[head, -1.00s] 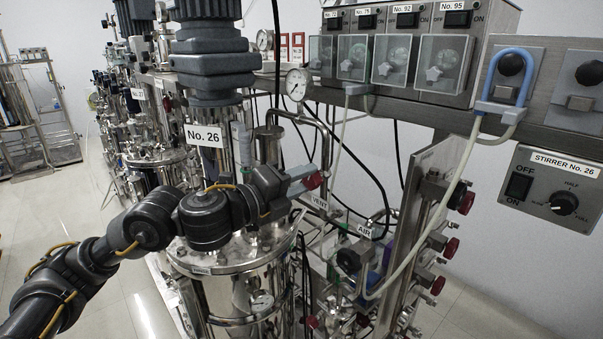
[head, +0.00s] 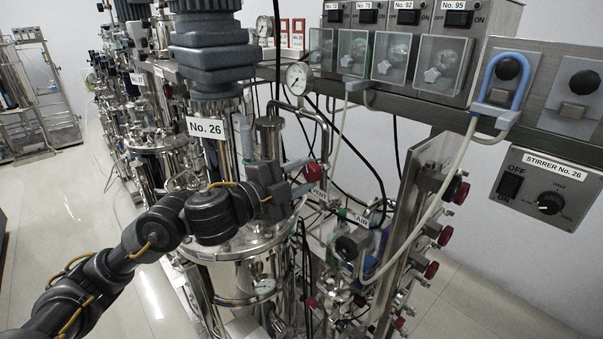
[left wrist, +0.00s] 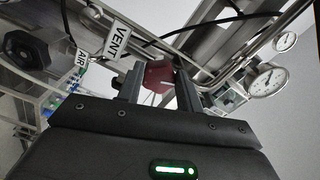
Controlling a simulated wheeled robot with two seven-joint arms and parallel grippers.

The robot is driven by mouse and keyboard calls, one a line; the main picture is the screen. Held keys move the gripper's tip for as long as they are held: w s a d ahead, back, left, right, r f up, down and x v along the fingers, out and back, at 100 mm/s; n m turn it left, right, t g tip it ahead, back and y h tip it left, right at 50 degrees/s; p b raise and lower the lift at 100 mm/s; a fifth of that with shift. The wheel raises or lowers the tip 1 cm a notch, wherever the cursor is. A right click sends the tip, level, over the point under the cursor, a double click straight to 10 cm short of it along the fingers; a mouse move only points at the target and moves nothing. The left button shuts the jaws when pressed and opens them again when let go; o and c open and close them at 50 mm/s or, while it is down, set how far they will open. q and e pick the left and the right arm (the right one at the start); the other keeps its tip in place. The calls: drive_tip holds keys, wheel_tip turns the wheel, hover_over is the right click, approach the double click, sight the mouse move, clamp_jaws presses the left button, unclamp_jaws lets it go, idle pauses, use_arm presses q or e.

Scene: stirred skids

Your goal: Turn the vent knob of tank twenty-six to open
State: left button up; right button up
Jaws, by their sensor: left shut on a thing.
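The tank (head: 236,245) labelled No. 26 (head: 204,127) stands in the middle of the head view. A red vent knob (head: 312,171) sits on piping to its right, beside the VENT tag (head: 319,192). My left gripper (head: 302,178) reaches across the front of the tank and is shut on this knob. In the left wrist view, the red knob (left wrist: 158,76) is between the two fingers, with the VENT tag (left wrist: 118,40) to its left. The far side of the knob is hidden. My right gripper is not in view.
A pressure gauge (head: 299,77) stands above the knob. The AIR tag (head: 362,221) and a dark knob (head: 347,248) are lower right. Several red knobs line a steel panel (head: 408,225). The stirrer box (head: 541,188) is at right, with hoses and cables hanging between.

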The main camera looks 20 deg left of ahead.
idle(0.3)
use_arm(q)
drive_tip(key=o, duration=1)
drive_tip(key=shift+a, duration=0.1)
